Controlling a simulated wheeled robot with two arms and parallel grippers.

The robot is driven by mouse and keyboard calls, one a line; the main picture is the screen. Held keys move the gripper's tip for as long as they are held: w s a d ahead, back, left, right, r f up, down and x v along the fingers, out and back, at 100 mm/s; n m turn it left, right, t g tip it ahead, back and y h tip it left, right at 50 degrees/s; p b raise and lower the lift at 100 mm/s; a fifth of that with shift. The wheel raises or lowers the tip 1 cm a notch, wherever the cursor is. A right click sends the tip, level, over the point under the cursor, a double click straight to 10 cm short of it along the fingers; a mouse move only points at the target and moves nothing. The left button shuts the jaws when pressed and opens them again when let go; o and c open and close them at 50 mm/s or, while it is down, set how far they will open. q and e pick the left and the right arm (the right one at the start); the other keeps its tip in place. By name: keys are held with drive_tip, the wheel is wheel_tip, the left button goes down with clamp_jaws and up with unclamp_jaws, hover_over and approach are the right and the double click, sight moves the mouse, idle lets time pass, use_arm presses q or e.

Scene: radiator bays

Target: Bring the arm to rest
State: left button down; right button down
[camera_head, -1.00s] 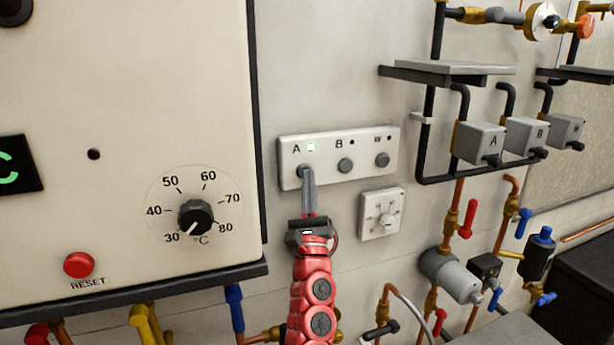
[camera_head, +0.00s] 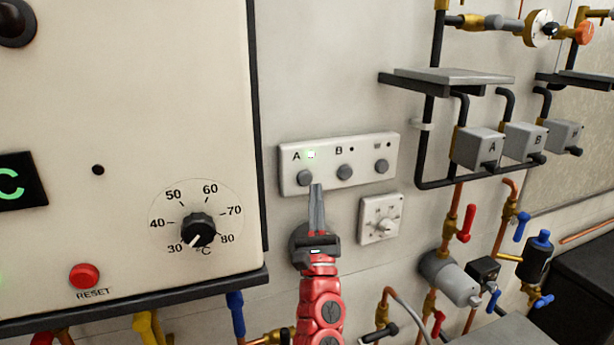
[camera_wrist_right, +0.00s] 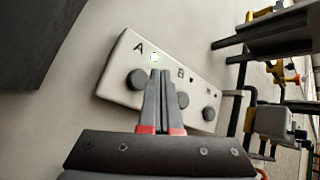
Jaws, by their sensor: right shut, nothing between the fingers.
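My right gripper (camera_head: 317,188) is shut and empty, with its fingertips just below and right of button A in the head view. Its red arm comes up from the bottom edge. In the right wrist view the shut fingers (camera_wrist_right: 160,75) point at the button panel. The white button panel (camera_head: 320,186) is on the wall with grey buttons A (camera_head: 305,178), B (camera_head: 345,172) and a third (camera_head: 381,166). The light beside A (camera_head: 311,155) glows green. Whether the fingertips touch the panel is hard to tell, but button A shows uncovered. My left gripper is out of view.
A white boiler front (camera_head: 120,90) with a temperature dial (camera_head: 198,230) and a red reset button (camera_head: 84,276) stands at left. A small wall dial (camera_head: 380,218) sits right of my gripper. Pipes, valves and grey boxes (camera_head: 478,147) fill the right side.

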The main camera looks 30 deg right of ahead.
drive_tip(key=s, duration=0.2)
drive_tip(key=shift+s+a+p, duration=0.35)
drive_tip(key=shift+s+p, duration=0.05)
